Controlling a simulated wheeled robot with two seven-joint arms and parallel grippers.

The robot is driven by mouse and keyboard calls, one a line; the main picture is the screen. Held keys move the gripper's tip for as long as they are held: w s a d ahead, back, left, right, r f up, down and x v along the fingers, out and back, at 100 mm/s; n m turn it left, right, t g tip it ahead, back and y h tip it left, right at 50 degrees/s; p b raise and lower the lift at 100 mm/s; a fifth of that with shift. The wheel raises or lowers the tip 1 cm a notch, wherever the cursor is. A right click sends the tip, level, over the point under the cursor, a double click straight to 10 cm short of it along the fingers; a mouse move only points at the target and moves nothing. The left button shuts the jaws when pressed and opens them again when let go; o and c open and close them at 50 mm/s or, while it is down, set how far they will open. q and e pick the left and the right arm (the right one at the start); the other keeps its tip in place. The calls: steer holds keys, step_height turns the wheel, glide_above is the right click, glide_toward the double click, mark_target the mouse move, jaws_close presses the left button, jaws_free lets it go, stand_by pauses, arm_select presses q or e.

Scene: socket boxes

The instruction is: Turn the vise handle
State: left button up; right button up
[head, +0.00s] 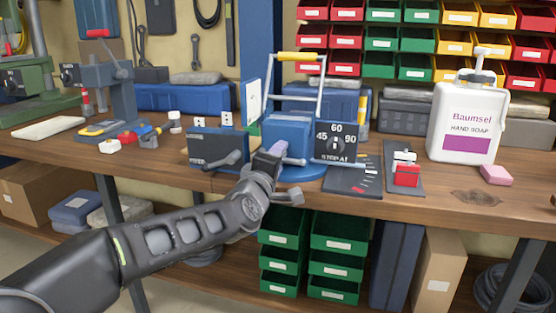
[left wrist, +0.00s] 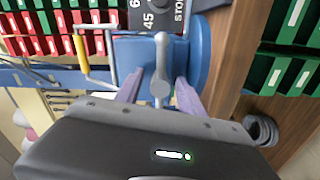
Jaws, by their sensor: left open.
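The blue vise (head: 287,133) stands on a round blue base near the front edge of the wooden bench. Its grey handle (head: 294,161) shows partly beside my left gripper (head: 270,158) in the head view. In the left wrist view, the handle (left wrist: 161,68) runs down the front of the blue body and ends in a rounded knob. My right gripper is out of view.
A dark block with a grey lever (head: 215,148) stands left of the vise. A dial panel (head: 335,143) stands close on its right. A tall frame with a yellow grip (head: 302,57) rises behind. A soap bottle (head: 464,122) stands farther right. Green bins (head: 284,242) sit below the bench.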

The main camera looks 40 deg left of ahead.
arm_select(q)
steer(key=p+v, duration=0.1)
steer(key=v, duration=0.6)
steer(key=shift+s+d, duration=0.15)
steer(key=shift+s, duration=0.25)
